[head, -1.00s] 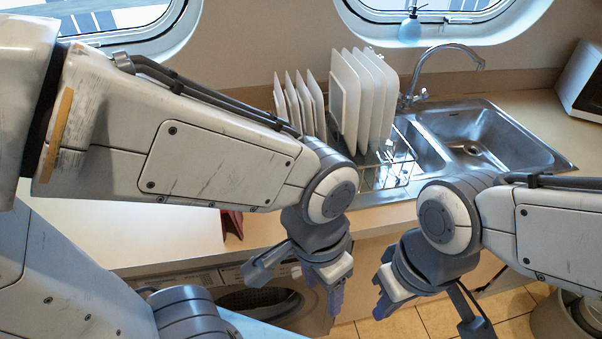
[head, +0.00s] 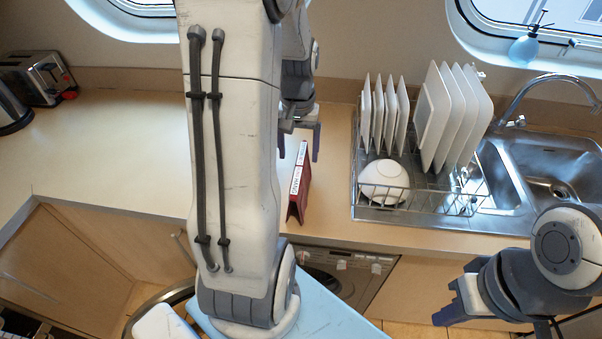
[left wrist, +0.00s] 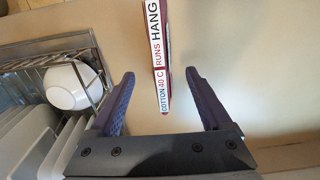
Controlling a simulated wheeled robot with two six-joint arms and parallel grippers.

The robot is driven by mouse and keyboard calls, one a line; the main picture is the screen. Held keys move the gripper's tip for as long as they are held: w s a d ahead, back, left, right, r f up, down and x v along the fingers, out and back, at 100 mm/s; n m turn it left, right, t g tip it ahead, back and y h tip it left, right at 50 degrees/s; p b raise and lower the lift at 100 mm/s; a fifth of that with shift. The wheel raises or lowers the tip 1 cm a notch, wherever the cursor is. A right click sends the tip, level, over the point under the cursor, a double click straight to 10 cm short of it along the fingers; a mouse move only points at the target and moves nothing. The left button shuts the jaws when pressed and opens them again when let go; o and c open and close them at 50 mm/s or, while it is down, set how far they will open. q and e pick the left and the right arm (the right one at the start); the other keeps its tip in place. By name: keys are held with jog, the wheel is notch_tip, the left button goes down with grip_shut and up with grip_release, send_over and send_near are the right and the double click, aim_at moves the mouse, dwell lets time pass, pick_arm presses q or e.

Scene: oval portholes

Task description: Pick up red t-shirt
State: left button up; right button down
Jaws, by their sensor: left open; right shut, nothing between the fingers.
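A thin red item (head: 299,196) stands upright on the counter, left of the dish rack. It looks like a stiff, book-like slab; I cannot tell if it is cloth. White label strips on its edge read "COTTON 40 C", "RUNS" and "HANG" in the left wrist view (left wrist: 158,50). My left gripper (head: 299,148) is open, pointing down over the counter at the item's far end. In the left wrist view its fingers (left wrist: 159,76) lie on either side of the labelled edge, apart from it. My right gripper (head: 446,311) is shut and empty, in front of the counter at lower right.
A wire dish rack (head: 385,214) with upright plates and a white bowl (head: 384,181) stands close to the item's right. The sink (head: 555,180) is further right. A toaster (head: 45,78) stands far left.

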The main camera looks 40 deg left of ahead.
aim_at(297, 167)
pick_arm(q)
jog(key=f, duration=0.5)
jog(key=shift+s+a+f, duration=0.1)
jog(key=shift+a, duration=0.1)
jog(key=f+p, duration=0.1)
jog(key=f, duration=0.3)
jog(key=shift+w+d+p, duration=0.15)
jog(key=shift+w+p, duration=0.05)
jog(key=shift+p, duration=0.2)
jog(key=shift+f, duration=0.6)
grip_shut()
jog(key=shift+w+r, duration=0.1)
jog(key=shift+r, duration=0.05)
